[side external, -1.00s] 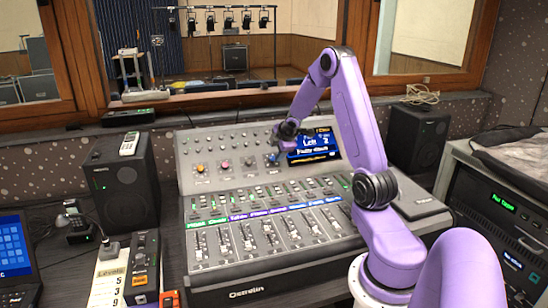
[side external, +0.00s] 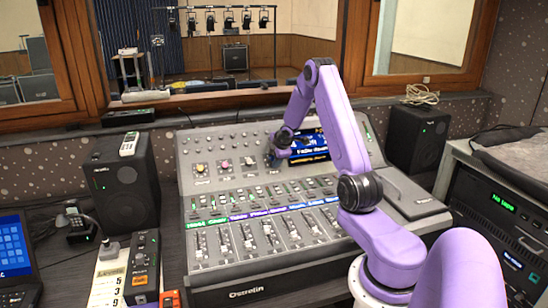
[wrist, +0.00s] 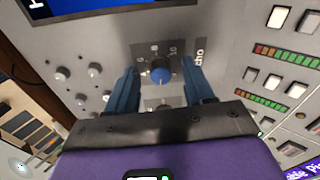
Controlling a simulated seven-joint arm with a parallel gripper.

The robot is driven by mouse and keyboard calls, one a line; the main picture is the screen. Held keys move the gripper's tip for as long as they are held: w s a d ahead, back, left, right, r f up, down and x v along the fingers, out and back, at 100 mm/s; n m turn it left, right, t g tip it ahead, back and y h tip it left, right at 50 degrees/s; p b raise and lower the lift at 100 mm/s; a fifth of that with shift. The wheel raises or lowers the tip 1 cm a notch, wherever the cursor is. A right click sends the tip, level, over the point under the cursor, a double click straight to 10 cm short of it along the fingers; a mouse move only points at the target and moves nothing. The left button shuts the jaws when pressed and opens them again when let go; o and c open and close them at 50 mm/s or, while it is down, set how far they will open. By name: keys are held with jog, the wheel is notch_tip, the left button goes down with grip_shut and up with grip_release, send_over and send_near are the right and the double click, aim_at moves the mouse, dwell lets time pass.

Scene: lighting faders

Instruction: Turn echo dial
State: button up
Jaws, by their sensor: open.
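The echo dial (wrist: 160,74) is a blue-capped knob on the grey panel. In the wrist view it sits between the two blue fingers, with scale marks above it and the word "echo" printed at its right. My gripper (wrist: 161,66) is open, one finger on each side of the dial. I cannot tell whether either finger touches it. In the side external view my gripper (side external: 271,158) is down at the right end of the dial row and hides most of the echo dial.
The mixing console (side external: 245,293) carries a yellow dial (side external: 199,170), a pink dial (side external: 225,164) and a grey dial (side external: 249,161) left of my gripper. A lit screen (side external: 310,146) is close to its right, partly behind my arm. Faders (side external: 248,238) fill the lower panel.

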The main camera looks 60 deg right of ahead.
grip_shut()
jog(key=shift+m, duration=0.3)
jog(key=m, duration=0.5)
jog(key=shift+s+f+t, duration=0.1)
jog(key=shift+s+t, duration=0.05)
jog(key=shift+t, duration=0.15)
jog(key=shift+m+h, duration=0.3)
jog(key=shift+m, duration=2.1)
grip_release()
jog(key=shift+a, duration=0.1)
